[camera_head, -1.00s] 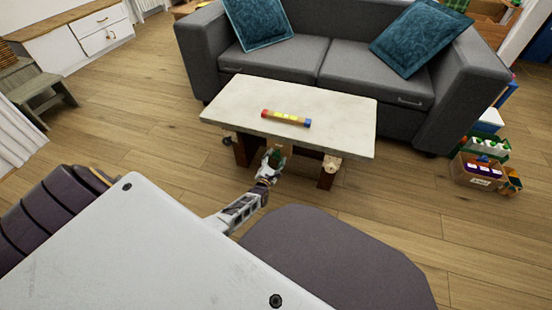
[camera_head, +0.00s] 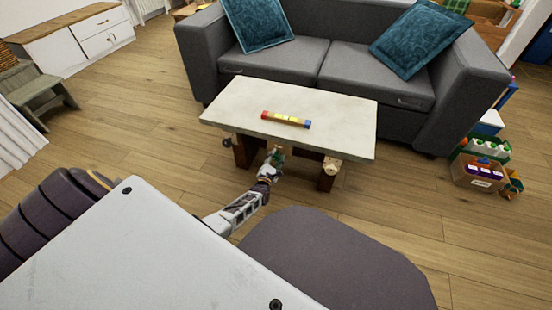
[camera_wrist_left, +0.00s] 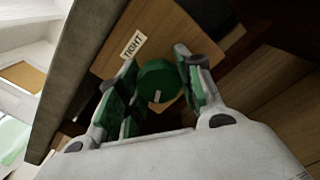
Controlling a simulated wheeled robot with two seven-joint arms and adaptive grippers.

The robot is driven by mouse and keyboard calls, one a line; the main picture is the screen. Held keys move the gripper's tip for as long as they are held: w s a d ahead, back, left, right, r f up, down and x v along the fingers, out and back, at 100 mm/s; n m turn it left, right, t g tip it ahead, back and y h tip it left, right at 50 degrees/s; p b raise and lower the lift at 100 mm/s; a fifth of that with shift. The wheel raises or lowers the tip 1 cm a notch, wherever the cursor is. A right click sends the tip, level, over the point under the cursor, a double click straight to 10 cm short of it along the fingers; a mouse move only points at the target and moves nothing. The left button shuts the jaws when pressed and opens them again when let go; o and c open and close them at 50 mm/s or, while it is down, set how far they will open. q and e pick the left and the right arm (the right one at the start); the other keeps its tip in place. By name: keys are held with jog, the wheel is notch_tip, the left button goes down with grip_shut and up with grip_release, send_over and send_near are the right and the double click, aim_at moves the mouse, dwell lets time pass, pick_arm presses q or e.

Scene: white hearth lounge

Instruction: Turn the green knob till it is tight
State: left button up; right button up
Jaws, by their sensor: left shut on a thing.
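The green knob (camera_wrist_left: 159,82) shows in the left wrist view, with a pale mark on its face. It sits on a wooden panel (camera_wrist_left: 150,40) under the tabletop, beside a label reading "TIGHT" (camera_wrist_left: 134,43). My left gripper (camera_wrist_left: 155,88) has its green-padded fingers on both sides of the knob and is shut on it. In the head view my left gripper (camera_head: 275,158) is at the front edge of the white-topped table (camera_head: 230,100), and the knob is hard to tell from the fingers. My right gripper is not in view.
A red, yellow and blue bar (camera_head: 286,119) lies on the tabletop. A wooden piece (camera_head: 331,167) sticks out under the table's right side. A grey sofa (camera_head: 350,75) stands behind, and crates (camera_head: 480,170) stand at right. Open floor lies around the table.

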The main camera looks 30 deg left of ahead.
pick_arm(q)
jog(key=shift+m, duration=0.6)
jog(key=m, duration=0.4)
jog(key=shift+b, duration=0.35)
jog(key=m, duration=0.6)
jog(key=shift+r+m, duration=0.1)
jog(key=shift+m, duration=0.2)
jog(key=m, duration=0.6)
jog(key=shift+p, duration=0.3)
jog(key=m, duration=0.6)
jog(key=shift+m, duration=0.3)
